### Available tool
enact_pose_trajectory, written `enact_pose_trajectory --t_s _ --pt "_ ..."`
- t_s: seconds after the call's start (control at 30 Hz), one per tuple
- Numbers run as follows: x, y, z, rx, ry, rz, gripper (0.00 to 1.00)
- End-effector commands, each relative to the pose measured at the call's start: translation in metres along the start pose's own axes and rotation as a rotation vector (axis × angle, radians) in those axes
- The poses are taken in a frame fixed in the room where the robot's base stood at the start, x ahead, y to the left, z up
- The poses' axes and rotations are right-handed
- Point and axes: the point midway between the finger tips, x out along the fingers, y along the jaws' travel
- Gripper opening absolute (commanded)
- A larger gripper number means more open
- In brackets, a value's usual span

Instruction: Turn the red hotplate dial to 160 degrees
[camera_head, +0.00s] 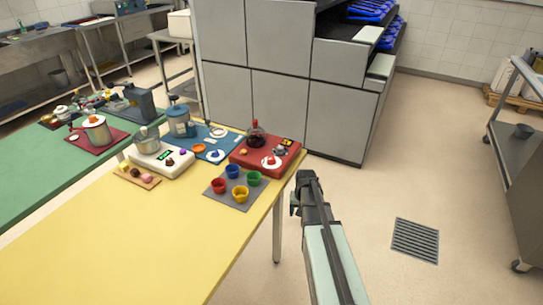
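The red hotplate (250,160) sits at the far right corner of the yellow table. A flask of dark liquid (256,138) with a red top stands on it. On its front is a round white dial face with a red knob (271,160); the dial's setting is too small to read. A small orange display (288,142) is at its right side. My gripper (306,178) is at the end of my arm, just right of the table edge and the hotplate, apart from the dial. Its fingers are too small and dark to tell open from shut.
A grey mat (217,200) with several coloured cups lies in front of the hotplate. A white hotplate (172,165) with a metal pot and a blue mat (230,137) are to its left. A grey oven block (280,80) stands behind.

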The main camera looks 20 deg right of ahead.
Motion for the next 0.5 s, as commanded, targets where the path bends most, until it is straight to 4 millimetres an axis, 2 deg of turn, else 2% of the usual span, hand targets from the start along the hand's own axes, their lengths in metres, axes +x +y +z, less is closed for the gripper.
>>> enact_pose_trajectory --t_s 0.03,0.1,0.37,0.5 --pt "-0.014 0.005 -0.018 0.012 0.026 -0.001 0.61" --pt "-0.03 0.013 -0.036 0.027 0.056 -0.003 0.61" --pt "-0.097 0.04 -0.096 0.077 0.163 -0.005 0.61" --pt "-0.142 0.058 -0.129 0.105 0.227 -0.005 0.61"
